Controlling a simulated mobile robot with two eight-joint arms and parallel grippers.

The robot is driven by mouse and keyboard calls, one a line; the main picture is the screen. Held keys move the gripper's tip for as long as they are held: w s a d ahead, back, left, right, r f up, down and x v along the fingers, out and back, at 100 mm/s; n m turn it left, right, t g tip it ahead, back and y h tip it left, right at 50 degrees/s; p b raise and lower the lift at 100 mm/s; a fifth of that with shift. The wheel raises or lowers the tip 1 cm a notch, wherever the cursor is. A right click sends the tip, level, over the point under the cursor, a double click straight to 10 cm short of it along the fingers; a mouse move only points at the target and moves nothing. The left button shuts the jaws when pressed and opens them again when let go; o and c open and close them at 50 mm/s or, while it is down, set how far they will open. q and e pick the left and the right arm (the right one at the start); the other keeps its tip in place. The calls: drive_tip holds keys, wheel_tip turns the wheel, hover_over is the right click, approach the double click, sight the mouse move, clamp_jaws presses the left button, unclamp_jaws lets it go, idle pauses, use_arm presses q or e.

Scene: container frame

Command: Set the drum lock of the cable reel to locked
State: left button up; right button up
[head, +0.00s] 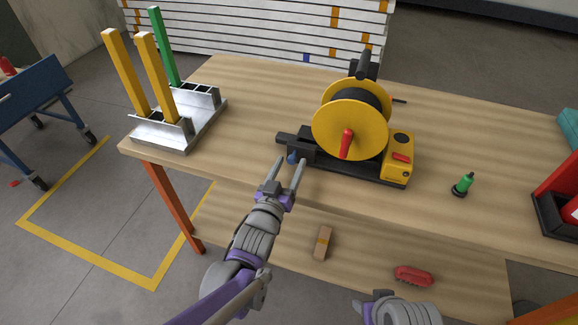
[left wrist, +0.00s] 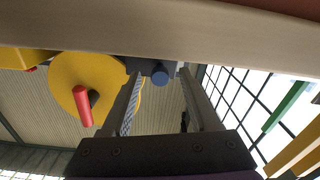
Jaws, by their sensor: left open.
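The cable reel (head: 345,120) stands on the workbench, with a yellow drum, a red crank handle (head: 346,143) and a black base. A small blue knob (head: 292,158) sits at the front left of the base, by a black block; I take it for the drum lock, but its setting cannot be read. My left gripper (head: 291,164) is open and empty, its fingertips close to the knob. In the left wrist view the blue knob (left wrist: 159,75) shows beyond and between the two fingers; contact cannot be seen. Only part of my right arm shows at the bottom edge.
A metal fixture (head: 190,133) with yellow and green posts stands at the left of the workbench (head: 260,90). A cardboard box (head: 323,242) and a red object (head: 414,275) lie on the lower shelf.

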use_arm(q)
clamp_jaws()
idle(0.3)
idle(1.1)
